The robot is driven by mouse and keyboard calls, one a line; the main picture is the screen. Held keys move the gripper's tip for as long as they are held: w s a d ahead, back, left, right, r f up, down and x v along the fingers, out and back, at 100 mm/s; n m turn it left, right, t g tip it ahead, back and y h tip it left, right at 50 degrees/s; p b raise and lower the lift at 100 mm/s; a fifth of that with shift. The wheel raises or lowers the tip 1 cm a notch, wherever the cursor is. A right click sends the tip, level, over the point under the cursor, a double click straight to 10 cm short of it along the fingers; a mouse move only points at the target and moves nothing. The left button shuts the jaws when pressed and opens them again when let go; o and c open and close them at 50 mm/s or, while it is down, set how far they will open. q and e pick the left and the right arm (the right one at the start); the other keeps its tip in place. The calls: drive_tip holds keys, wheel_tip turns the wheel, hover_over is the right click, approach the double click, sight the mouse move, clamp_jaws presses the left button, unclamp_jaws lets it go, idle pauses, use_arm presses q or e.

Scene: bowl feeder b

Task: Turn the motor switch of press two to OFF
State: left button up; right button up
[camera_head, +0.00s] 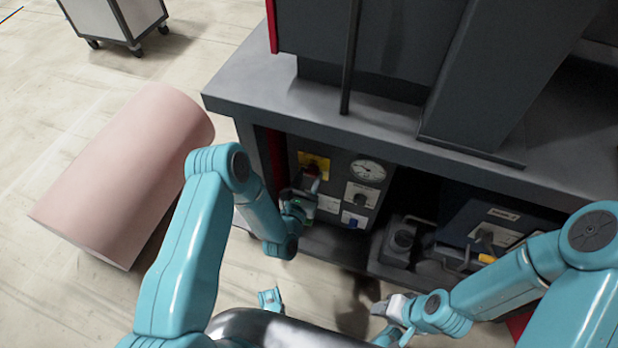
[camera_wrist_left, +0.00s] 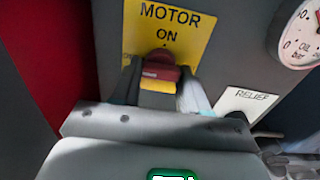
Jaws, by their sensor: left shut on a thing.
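The motor switch is a red handle (camera_wrist_left: 160,72) on a yellow plate (camera_wrist_left: 168,38) lettered "MOTOR ON" in the left wrist view. In the head view the yellow plate (camera_head: 313,165) is on the grey panel under the press table, with the red handle (camera_head: 312,172) below its middle. My left gripper (camera_wrist_left: 160,88) has a finger on each side of the handle and is shut on it. In the head view the left gripper (camera_head: 305,192) is in front of the panel and hides part of it. My right gripper (camera_head: 388,312) is low at bottom centre, away from the panel; its jaws are unclear.
A pressure gauge (camera_head: 367,170) and smaller controls sit right of the switch; the gauge (camera_wrist_left: 300,38) is marked oil, bar. The press table edge (camera_head: 330,125) overhangs the panel. A pink roll (camera_head: 125,175) lies on the floor at left. A cart (camera_head: 115,20) stands behind.

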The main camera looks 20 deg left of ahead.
use_arm(q)
drive_tip(key=o, duration=1.1)
drive_tip(key=shift+c, duration=0.2)
drive_tip(key=s+p, duration=1)
drive_tip(key=s, duration=0.6)
drive_tip(key=shift+s+a, duration=0.2)
drive_tip(key=shift+a, duration=0.05)
